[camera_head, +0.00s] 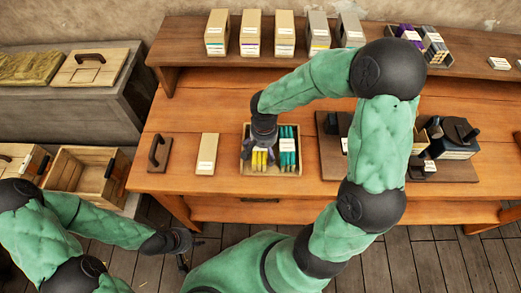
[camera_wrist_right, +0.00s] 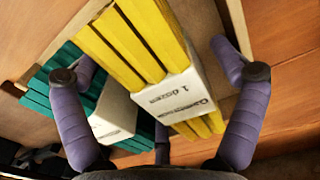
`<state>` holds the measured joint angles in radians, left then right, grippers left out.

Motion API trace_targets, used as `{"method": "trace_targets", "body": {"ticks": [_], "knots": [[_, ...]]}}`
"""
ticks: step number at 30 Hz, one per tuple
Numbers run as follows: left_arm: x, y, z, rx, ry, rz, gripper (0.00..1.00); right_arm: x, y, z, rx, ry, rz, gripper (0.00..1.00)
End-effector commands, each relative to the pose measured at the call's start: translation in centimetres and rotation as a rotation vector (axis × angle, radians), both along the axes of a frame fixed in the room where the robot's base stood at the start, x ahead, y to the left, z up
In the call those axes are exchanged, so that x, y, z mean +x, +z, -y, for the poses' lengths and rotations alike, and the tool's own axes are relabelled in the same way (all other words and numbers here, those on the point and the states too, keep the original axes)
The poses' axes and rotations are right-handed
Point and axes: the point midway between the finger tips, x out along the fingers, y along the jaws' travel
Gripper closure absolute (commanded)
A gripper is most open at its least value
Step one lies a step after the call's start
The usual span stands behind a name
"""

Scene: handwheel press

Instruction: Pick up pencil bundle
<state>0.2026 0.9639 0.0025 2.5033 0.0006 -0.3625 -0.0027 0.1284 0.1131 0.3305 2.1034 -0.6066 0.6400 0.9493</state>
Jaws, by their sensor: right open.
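A yellow pencil bundle (camera_head: 259,163) with a white paper band lies in a shallow wooden tray (camera_head: 271,173) on the bench. A teal pencil bundle (camera_head: 288,146) lies to its right in the head view. My right gripper (camera_head: 263,140) is over the yellow bundle and hides its upper part. In the right wrist view, the open purple fingers of this gripper (camera_wrist_right: 157,72) spread to either side of the yellow bundle (camera_wrist_right: 140,40), whose band reads "1 dozen". The teal bundle (camera_wrist_right: 52,85) shows beside the left finger. My left gripper (camera_head: 180,243) hangs low, left of the bench front, away from the bundles.
A pale box (camera_head: 207,153) and a dark-handled board (camera_head: 159,153) stand left of the tray. A dark wooden base (camera_head: 331,152) with dark parts is close on the right, partly behind my right arm. Several cartons (camera_head: 284,35) line the back shelf.

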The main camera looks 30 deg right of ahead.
Motion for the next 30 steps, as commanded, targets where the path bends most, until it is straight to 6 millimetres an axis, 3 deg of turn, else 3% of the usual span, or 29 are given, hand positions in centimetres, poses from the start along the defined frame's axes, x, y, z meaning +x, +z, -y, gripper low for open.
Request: {"method": "trace_targets", "body": {"ticks": [8,15,17,18,30], "knots": [[0.0,-0.1,0.0,0.000,0.000,0.000,0.60,0.0,-0.4,0.0,0.000,0.000,0.001,0.05],[0.0,-0.1,0.0,0.000,0.000,0.000,0.60,0.0,-0.4,0.0,0.000,0.001,0.001,0.73],[0.0,-0.1,0.0,0.000,0.000,0.000,0.60,0.0,-0.5,0.0,0.000,0.001,0.001,0.74],[0.0,-0.1,0.0,0.000,0.000,0.000,0.60,0.1,-0.4,0.0,0.000,0.000,0.001,0.81],[0.0,0.4,0.0,0.000,0.000,0.000,0.60,0.1,0.6,0.0,-0.001,0.000,0.003,0.81]]}}
